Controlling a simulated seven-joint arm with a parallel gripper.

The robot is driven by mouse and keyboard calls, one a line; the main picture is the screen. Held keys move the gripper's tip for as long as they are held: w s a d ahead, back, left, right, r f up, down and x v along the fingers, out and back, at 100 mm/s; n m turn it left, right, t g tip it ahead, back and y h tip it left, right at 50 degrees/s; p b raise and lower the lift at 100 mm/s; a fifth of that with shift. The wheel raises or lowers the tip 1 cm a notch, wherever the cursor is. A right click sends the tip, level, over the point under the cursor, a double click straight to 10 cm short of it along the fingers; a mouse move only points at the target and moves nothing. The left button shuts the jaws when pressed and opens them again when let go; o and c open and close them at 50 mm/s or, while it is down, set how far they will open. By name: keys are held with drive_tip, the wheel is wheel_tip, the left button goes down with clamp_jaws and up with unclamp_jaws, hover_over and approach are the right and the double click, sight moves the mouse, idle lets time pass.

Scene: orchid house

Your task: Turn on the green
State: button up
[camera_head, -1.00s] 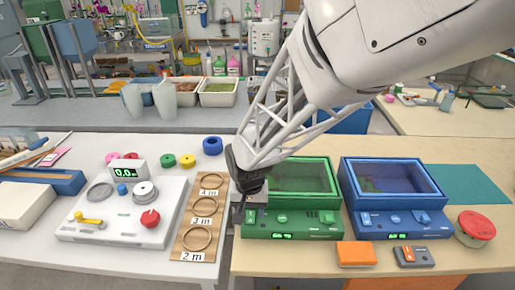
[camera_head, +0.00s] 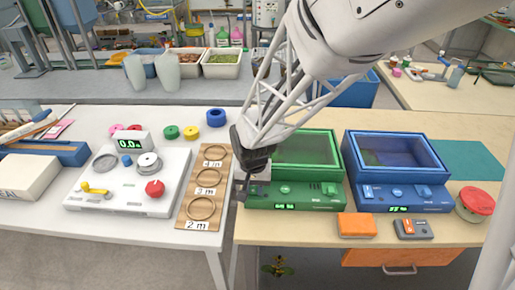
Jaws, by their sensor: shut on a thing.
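The green unit (camera_head: 328,202) is an open-topped box with a clear basin and a sloped front panel. Its panel has a round knob, a white-marked control at the right and a lit green display (camera_head: 285,206). My gripper (camera_head: 252,188) is at the left end of this panel, fingers pointing down. It is closed there on a part of the unit. The fingers hide that spot, so I cannot make out the part's shape or position. My arm comes down from the upper right, in front of the basin's back left corner.
A similar blue unit (camera_head: 440,208) stands close on the right, its display lit. An orange block (camera_head: 357,225) and a grey-orange box (camera_head: 413,229) lie in front. A red button (camera_head: 477,202) is at the right. A wooden ring board (camera_head: 194,224) and white console (camera_head: 120,205) are left.

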drive_tip(key=shift+w+r+g, duration=0.15)
drive_tip(key=shift+g, duration=0.45)
drive_tip(key=o, duration=0.9)
drive_tip(key=shift+w+r, duration=0.2)
drive_tip(key=shift+r, duration=1.75)
drive_tip(key=shift+w+r, duration=0.15)
drive_tip(key=shift+r, duration=1.75)
drive_tip(key=shift+r, duration=0.15)
drive_tip(key=c, duration=0.6)
drive_tip(key=shift+r+t, duration=0.3)
drive_tip(key=shift+r, duration=0.35)
clamp_jaws()
wheel_tip(320, 180, up, 5)
drive_tip(key=t, duration=0.2)
hover_over(254, 189)
drive_tip(key=shift+w+a+r, duration=0.15)
drive_tip(key=shift+a, duration=0.05)
